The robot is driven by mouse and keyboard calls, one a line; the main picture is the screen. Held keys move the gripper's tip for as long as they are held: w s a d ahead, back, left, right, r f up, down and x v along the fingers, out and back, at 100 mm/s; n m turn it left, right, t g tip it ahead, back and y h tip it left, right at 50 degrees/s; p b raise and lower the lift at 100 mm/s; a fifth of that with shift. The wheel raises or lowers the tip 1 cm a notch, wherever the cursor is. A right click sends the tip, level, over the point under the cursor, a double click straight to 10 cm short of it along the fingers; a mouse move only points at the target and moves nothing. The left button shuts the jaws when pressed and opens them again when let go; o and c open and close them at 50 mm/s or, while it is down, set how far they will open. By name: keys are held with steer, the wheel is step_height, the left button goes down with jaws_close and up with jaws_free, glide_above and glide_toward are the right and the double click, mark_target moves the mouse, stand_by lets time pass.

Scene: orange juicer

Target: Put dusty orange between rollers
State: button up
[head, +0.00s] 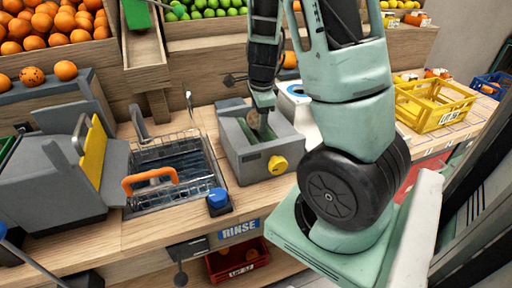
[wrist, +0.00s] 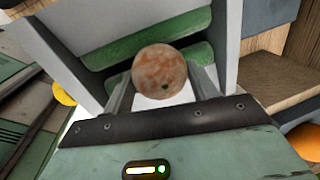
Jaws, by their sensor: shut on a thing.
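The dusty orange (wrist: 160,75) is a brownish, mottled ball held between the two fingers of my gripper (wrist: 160,92) in the wrist view. In the head view the orange (head: 253,119) shows small at my gripper (head: 260,106), at the opening of a grey box-shaped machine. The green rollers (wrist: 130,48) lie behind and beside the orange in the wrist view. They also show inside the grey machine (head: 243,160) in the head view. I cannot tell whether the orange touches the rollers.
A sink basin with a wire rack (head: 170,165) and an orange handle stands left of the machine. A blue button (head: 218,198) is at the counter's front. A yellow crate (head: 435,105) is on the right. A grey device with a yellow plate (head: 94,150) stands at far left.

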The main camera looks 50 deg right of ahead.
steer(key=shift+f, duration=0.55)
steer(key=o, duration=1.1)
steer(key=shift+r, duration=0.1)
step_height(320, 180, up, 17)
steer(key=s+a+p, duration=0.2)
steer(key=p, duration=0.5)
steer(key=shift+s, duration=0.35)
